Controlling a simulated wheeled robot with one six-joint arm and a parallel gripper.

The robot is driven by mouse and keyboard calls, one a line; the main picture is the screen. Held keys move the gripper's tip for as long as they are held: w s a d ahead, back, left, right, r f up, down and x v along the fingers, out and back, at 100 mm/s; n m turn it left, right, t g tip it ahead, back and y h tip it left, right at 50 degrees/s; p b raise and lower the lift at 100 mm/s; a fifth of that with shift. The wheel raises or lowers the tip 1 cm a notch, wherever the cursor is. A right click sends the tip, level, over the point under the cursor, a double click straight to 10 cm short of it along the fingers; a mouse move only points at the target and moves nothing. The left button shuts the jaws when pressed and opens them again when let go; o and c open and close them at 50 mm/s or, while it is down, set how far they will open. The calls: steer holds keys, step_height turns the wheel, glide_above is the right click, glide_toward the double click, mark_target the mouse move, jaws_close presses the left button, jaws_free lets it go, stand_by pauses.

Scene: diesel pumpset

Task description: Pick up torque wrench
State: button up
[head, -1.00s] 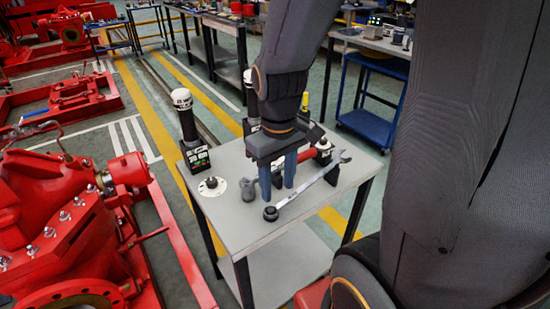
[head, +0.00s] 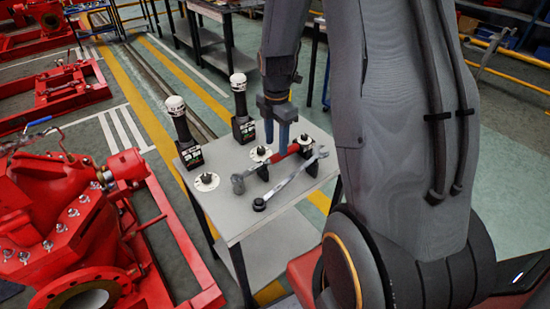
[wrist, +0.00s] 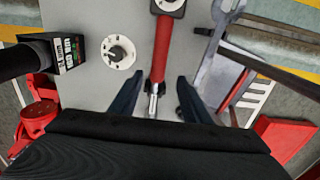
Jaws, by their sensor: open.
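The red-handled tool, which appears to be the torque wrench (head: 280,159), lies across the bench top with a grey head at its left end. In the wrist view its red handle (wrist: 163,50) runs up the picture, with a silver shaft below it. My gripper (head: 276,138) is open and empty, fingers down, over the far part of the tool. In the wrist view the fingers (wrist: 158,98) flank the silver shaft, apart from it. My gripper's body hides the tool's lower end there. A silver open-ended spanner (head: 290,181) lies beside it, nearer the front.
The grey bench (head: 228,219) also carries two upright black tools with white tops (head: 183,130) (head: 242,112), white discs with dark knobs (head: 206,182) and a black round piece (head: 259,204). Red pump machinery (head: 70,220) stands left. The bench's front left corner is bare.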

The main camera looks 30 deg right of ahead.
mark_target(274, 156)
steer(key=shift+w+a+f+p, duration=0.15)
steer(key=shift+f+p, duration=0.45)
steer(key=shift+f, duration=1.1)
steer(key=shift+a+f+p, duration=0.15)
steer(key=shift+f+p, duration=0.45)
steer(key=shift+f, duration=1.05)
steer(key=shift+c, duration=0.4)
jaws_close()
